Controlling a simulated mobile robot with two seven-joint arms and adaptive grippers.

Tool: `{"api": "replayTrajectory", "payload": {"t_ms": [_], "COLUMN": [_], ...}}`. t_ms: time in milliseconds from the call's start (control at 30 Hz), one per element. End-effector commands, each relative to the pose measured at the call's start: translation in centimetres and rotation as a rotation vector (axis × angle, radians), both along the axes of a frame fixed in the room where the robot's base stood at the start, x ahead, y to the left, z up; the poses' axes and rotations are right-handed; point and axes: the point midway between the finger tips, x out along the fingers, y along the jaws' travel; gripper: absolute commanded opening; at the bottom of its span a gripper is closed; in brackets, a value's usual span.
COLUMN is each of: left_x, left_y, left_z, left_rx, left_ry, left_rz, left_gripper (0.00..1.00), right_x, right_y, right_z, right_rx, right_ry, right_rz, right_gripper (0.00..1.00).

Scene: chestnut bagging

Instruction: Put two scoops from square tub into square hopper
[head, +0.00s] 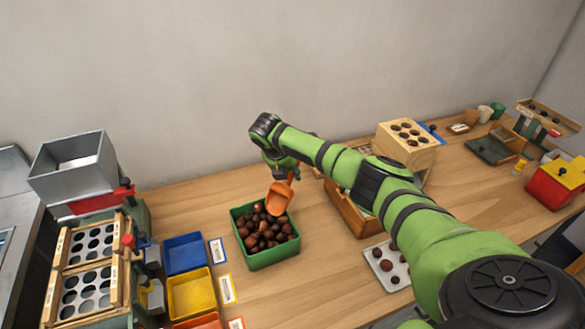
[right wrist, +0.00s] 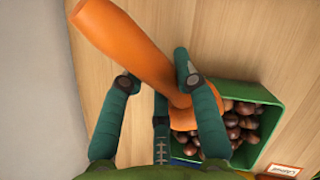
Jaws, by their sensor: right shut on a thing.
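A green square tub (head: 276,260) full of brown chestnuts (head: 262,232) stands on the table in the middle of the head view. My right gripper (head: 281,172) is above the tub's far side, shut on an orange scoop (head: 279,199). The scoop hangs tilted with its bowl low over the chestnuts; I cannot tell whether it touches them or holds any. In the right wrist view, the scoop's handle (right wrist: 122,40) passes between the fingers, with the tub (right wrist: 255,95) behind. The square metal hopper (head: 75,168) stands at the left, open at the top. My left gripper is not in view.
Blue (head: 186,255) and yellow (head: 191,294) trays lie between the hopper stand and the tub. A wooden box with holes (head: 408,143) and a tray with chestnuts (head: 386,266) are to the right, near my arm. Table behind the tub is clear.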

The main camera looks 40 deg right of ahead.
Motion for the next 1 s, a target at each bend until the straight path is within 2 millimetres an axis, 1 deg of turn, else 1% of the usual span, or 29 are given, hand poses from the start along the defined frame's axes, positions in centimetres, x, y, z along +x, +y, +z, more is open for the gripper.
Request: {"api": "replayTrajectory", "payload": {"t_ms": [33, 300, 667, 700, 767, 867, 933, 1000], "left_x": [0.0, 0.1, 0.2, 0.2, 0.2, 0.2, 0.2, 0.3], "left_y": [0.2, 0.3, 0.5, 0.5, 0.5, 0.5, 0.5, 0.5], "left_z": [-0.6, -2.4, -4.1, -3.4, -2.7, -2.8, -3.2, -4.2], "left_rx": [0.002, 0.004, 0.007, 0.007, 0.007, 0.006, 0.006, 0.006], "left_ry": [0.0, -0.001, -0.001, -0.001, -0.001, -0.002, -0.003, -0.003], "left_rz": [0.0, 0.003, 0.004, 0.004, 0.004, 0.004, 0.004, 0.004], "left_gripper": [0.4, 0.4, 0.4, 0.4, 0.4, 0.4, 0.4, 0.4], "right_x": [-0.1, -0.9, -2.3, -2.4, -2.6, -2.9, -2.5, -2.4], "right_y": [0.4, 1.9, 5.1, 5.5, 6.1, 7.1, 6.6, 6.5], "right_z": [-0.8, -3.4, -5.6, -5.3, -5.3, -5.8, -4.9, -4.4], "right_rx": [0.006, 0.041, 0.171, 0.203, 0.26, 0.352, 0.423, 0.492], "right_ry": [0.003, 0.023, 0.077, 0.088, 0.109, 0.14, 0.161, 0.186], "right_rz": [0.001, 0.0, -0.001, -0.004, -0.005, -0.005, -0.008, -0.006], "right_gripper": [0.0, 0.0, 0.0, 0.0, 0.0, 0.0, 0.0, 0.0]}}
